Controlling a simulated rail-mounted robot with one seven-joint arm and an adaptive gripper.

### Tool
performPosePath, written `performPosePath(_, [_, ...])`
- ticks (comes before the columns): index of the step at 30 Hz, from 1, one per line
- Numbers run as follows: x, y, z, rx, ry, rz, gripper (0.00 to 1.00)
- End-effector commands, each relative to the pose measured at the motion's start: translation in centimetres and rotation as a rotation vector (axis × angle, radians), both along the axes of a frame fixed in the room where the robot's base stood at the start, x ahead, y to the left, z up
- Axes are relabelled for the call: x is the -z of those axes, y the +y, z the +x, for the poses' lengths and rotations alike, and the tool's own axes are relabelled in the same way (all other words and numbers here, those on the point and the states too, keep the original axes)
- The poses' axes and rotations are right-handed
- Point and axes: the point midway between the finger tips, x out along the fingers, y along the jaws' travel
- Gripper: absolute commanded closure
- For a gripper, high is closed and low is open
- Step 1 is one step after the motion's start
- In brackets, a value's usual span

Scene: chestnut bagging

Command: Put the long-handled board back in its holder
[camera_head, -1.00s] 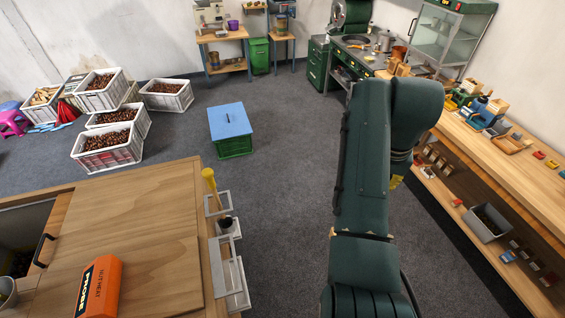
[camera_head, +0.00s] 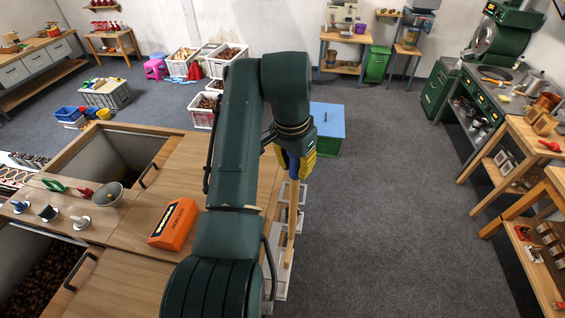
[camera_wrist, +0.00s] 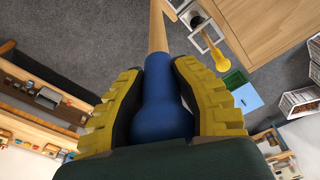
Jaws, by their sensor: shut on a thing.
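My gripper (camera_head: 299,166), with yellow fingers, is shut on the blue grip of the long-handled board (camera_head: 290,230). Its pale wooden shaft hangs down beside the bench's right side in the head view. In the wrist view the blue grip (camera_wrist: 163,105) sits between both fingers (camera_wrist: 160,72), and the shaft runs up out of the picture. The board's far end is not clearly seen. A pale wire-frame holder (camera_head: 302,194) is fixed to the bench's side, partly behind the shaft. I cannot tell whether the board is inside it.
A yellow-handled tool (camera_wrist: 216,57) stands in a holder frame in the wrist view. The wooden bench (camera_head: 130,232) carries an orange box (camera_head: 174,223) and a bowl (camera_head: 108,194). A blue-topped green crate (camera_head: 328,122) stands beyond. The floor to the right is clear.

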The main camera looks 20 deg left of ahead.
Motion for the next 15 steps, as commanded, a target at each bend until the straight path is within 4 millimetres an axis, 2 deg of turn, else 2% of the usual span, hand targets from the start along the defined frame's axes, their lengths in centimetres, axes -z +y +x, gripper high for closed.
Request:
performPosePath(3, [-0.3,1.9,-0.4,-0.007,-0.007,0.001,1.0])
performPosePath(6, [-0.3,2.7,-0.6,-0.007,-0.008,0.001,1.0])
performPosePath(15, [0.9,3.0,-0.7,-0.007,-0.004,0.001,1.0])
